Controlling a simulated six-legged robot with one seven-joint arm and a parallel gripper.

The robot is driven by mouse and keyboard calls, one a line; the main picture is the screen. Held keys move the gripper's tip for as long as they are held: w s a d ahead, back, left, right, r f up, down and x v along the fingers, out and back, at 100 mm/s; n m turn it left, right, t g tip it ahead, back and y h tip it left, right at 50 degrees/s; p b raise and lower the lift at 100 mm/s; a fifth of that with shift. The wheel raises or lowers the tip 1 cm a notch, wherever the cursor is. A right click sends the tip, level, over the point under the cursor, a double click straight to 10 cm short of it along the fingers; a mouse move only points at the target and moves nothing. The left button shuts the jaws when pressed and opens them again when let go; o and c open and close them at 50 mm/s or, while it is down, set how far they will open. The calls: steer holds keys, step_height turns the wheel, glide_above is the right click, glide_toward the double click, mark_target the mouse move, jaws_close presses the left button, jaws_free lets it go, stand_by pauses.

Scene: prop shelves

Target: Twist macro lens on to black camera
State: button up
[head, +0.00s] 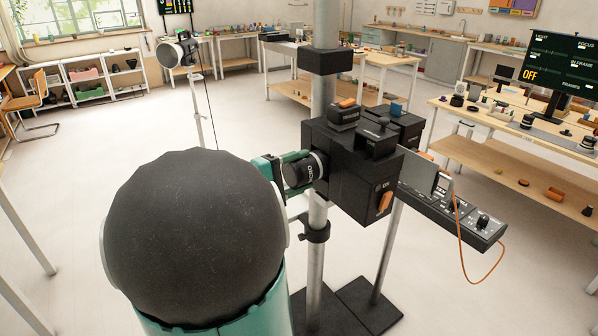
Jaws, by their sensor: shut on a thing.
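The black camera (345,178) is a boxy body mounted on a grey vertical pole, with an orange switch on its side. The macro lens (302,172) is a short black cylinder with white lettering, at the camera's left face. My gripper (284,172), green and partly hidden behind my large dark arm joint, is shut on the lens from the left. The lens's right end meets or nearly meets the camera. I cannot tell whether it is seated, as the mount is hidden.
A control panel (455,212) with an orange cable juts out right of the camera. A monitor (559,62) reading OFF stands on the right workbench (540,165). A studio light (178,52) on a stand is behind left. The floor (75,185) at left is open.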

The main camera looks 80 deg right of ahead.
steer(key=shift+s+r, duration=0.1)
steer(key=o, duration=1.2)
steer(key=v, duration=1.4)
steer(key=shift+d, duration=0.15)
steer(key=w+a+f+n+t+y, duration=0.1)
steer(key=w+a+f+t+y, duration=0.3)
steer(key=a, duration=0.5)
steer(key=w+a+f+n+t+y, duration=0.1)
steer(key=a+n+t+y, duration=0.15)
steer(key=a+t, duration=0.4)
steer(key=w+a+f+n+t+y, duration=0.1)
steer(key=w+a+f+t+y, duration=0.2)
steer(key=a, duration=0.8)
steer(key=a+t+y, duration=0.1)
steer(key=a, duration=0.2)
steer(key=w+a+r+t+y, duration=0.1)
steer(key=a, duration=0.2)
steer(key=a+r+n+t+y, duration=0.1)
steer(key=a+t+y, duration=0.1)
steer(key=a, duration=0.2)
steer(key=shift+w+r, duration=0.1)
steer(key=shift+w, duration=0.3)
